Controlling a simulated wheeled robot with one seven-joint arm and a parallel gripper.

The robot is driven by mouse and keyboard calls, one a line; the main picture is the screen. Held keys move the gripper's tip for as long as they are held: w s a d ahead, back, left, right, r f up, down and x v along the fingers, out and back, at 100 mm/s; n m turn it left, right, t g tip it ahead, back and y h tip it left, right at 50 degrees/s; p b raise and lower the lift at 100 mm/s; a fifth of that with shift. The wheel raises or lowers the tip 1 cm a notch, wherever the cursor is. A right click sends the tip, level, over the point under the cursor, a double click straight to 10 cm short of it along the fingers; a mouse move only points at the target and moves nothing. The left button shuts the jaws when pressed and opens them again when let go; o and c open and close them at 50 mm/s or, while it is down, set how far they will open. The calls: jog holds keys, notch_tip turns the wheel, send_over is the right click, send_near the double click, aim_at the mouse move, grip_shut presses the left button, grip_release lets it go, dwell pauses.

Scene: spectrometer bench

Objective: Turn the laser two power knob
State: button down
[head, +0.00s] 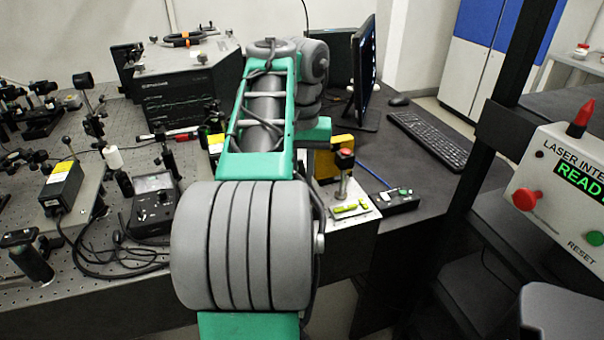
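No label marking a laser two power knob can be read in the head view, so I cannot tell which control it is. A small black box (396,201) with green lit spots sits at the bench's right edge. A black controller with a dial (153,206) lies on the perforated bench at left, with cables running from it. My green and grey arm reaches forward over the bench in the middle of the picture and bends down near the monitor. My gripper's fingers cannot be made out; the arm's own links cover that area.
A post with a red top (344,160) stands beside a yellow block (328,162), close to my arm's far end. A monitor (365,70) and keyboard (430,138) are behind. A laser interlock panel (560,190) reading "READY" is at right. Optics crowd the bench's left.

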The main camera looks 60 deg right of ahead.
aim_at(302, 179)
jog(key=shift+m, duration=2.1)
jog(key=c, duration=1.3)
grip_release()
jog(key=shift+c, duration=0.2)
jog(key=shift+r, duration=0.1)
notch_tip(302, 179, up, 8)
jog(key=p, duration=0.7)
jog(key=shift+f, duration=0.2)
